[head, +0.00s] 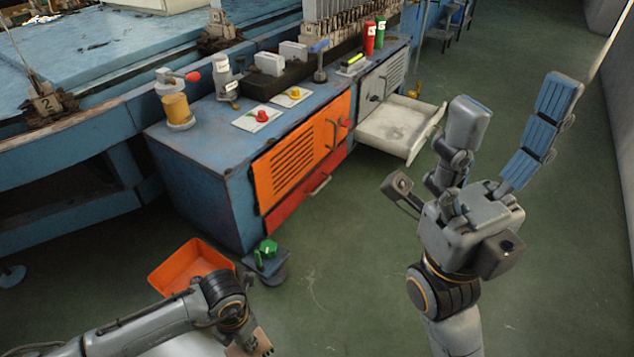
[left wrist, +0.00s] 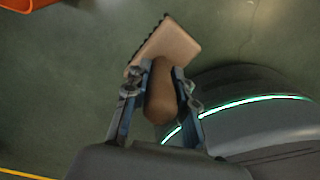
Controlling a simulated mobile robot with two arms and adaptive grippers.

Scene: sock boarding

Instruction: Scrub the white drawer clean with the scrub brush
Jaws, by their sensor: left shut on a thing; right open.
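The white drawer (head: 392,128) is pulled out of the right end of the blue workbench. Its inside looks pale with greyish marks. My left gripper (left wrist: 160,88) is shut on the brown handle of the scrub brush (left wrist: 170,45). The brush's wooden head with dark bristles points away from the gripper. The brush also shows at the bottom edge of the head view (head: 250,345), low and far from the drawer. My right gripper (head: 514,105) is open and empty, fingers raised and spread, to the right of the drawer.
The blue workbench (head: 190,160) has an orange door (head: 300,150) and a red drawer (head: 310,190) below. Bottles, cards and tools stand on top. An orange bin (head: 190,262) and a small stand with a green item (head: 267,250) are on the floor. Green floor is clear before the drawer.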

